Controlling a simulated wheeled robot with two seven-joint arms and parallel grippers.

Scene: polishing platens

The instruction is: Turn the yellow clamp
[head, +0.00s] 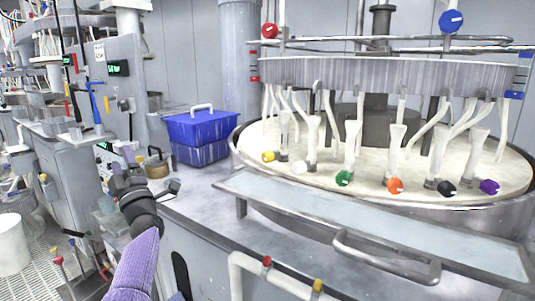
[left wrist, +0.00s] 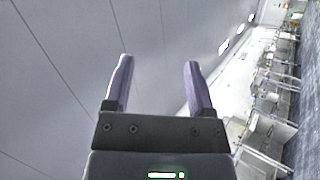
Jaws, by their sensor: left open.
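The yellow clamp (head: 268,157) is a small yellow-ended knob at the left end of a row of coloured clamps on the round polishing platen (head: 330,175). A pale hose fitting rises behind it. My left gripper (head: 128,163) is at the end of the purple arm at lower left in the head view. It is well to the left of the yellow clamp and apart from it. In the left wrist view my left gripper (left wrist: 158,88) shows two purple fingers spread apart, with nothing between them. The clamp does not show in that view. My right gripper is in neither view.
White, green, orange, black and purple-ended clamps (head: 344,178) line the platen to the right. A blue box (head: 200,127) stands between my left gripper and the platen's left side. A glass-like shelf (head: 370,220) and a metal handle (head: 385,262) project in front.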

